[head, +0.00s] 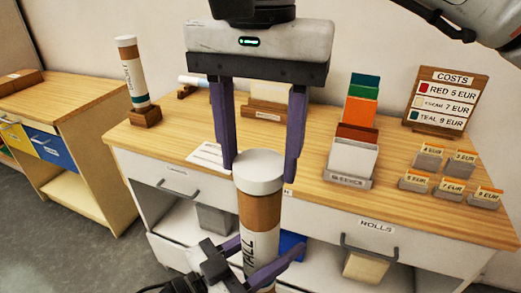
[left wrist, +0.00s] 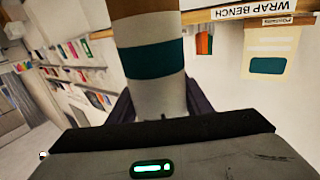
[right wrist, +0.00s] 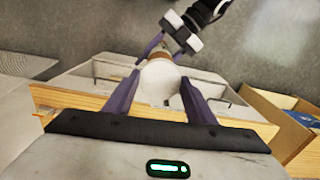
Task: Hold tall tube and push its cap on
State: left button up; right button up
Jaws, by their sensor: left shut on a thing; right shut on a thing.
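The tall tube (head: 260,215), white with a brown band and the word "TALL", stands upright in front of the bench. My left gripper (head: 262,262) is shut around its lower part. In the left wrist view the tube (left wrist: 150,60) shows brown, white and teal bands between the fingers. A white cap (head: 258,172) is at the tube's top, directly above the brown band, with no clear gap. My right gripper (head: 261,172) comes from above and is shut on the cap's sides. The right wrist view shows the round cap (right wrist: 159,84) between the fingers. How deep the cap sits is hidden.
A similar capped tube (head: 130,72) stands in a wooden holder at the bench's left. A card rack (head: 350,160), a costs board (head: 447,100) and several small price-tag holders (head: 415,180) stand to the right. The bench (head: 330,205) has drawers in front.

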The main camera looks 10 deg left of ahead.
jog(key=shift+f, duration=0.7)
jog(key=shift+f, duration=0.6)
jog(key=o, duration=1.1)
notch_tip(320, 180, up, 12)
jog(key=shift+f, duration=0.1)
dwell(0.3)
